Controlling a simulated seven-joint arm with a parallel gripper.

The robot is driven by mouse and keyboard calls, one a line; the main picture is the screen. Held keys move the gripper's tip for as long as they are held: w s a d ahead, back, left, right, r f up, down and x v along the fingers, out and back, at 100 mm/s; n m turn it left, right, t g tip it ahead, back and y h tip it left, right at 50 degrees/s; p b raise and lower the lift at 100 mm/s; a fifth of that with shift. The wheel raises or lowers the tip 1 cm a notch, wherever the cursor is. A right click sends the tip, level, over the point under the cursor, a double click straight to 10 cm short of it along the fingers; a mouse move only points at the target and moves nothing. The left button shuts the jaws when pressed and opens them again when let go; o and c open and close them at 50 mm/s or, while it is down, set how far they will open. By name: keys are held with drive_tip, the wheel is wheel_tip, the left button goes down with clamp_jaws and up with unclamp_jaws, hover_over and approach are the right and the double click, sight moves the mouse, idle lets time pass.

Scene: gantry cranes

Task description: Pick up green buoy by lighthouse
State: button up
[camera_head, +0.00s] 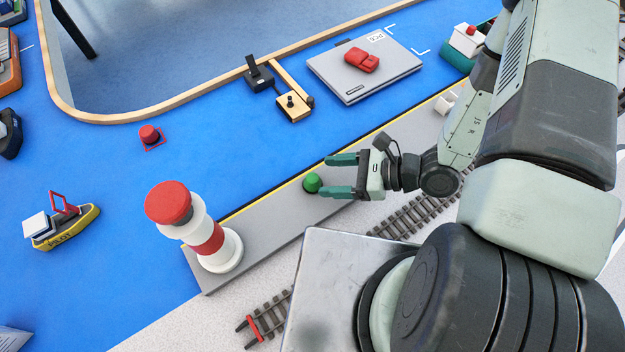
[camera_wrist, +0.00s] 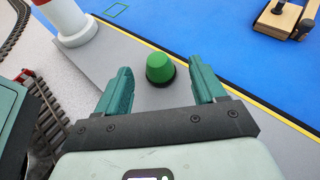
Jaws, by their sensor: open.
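The green buoy (camera_head: 313,182) is a small rounded cone standing upright on the grey quay (camera_head: 275,222), to the right of the red and white lighthouse (camera_head: 206,240). In the wrist view the green buoy (camera_wrist: 160,68) has a dark base and sits just beyond and between the fingertips. My gripper (camera_head: 338,175) is open, its two teal fingers pointing toward the buoy with nothing held. In the wrist view my gripper (camera_wrist: 158,80) has a finger on each side of the buoy's near space. The lighthouse (camera_wrist: 72,22) shows at the upper left there.
A red buoy (camera_head: 149,135) stands on the blue water mat. A yellow pilot boat (camera_head: 66,228) lies left of the lighthouse. Railway track (camera_head: 405,218) runs along the near side of the quay. A grey laptop-like slab (camera_head: 340,82) with a red object lies at the back.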

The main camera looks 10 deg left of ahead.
sight(305, 179)
drive_tip(key=shift+s+x, duration=0.2)
drive_tip(key=shift+x, duration=3.35)
drive_tip(key=c, duration=1)
drive_tip(key=shift+c, duration=0.2)
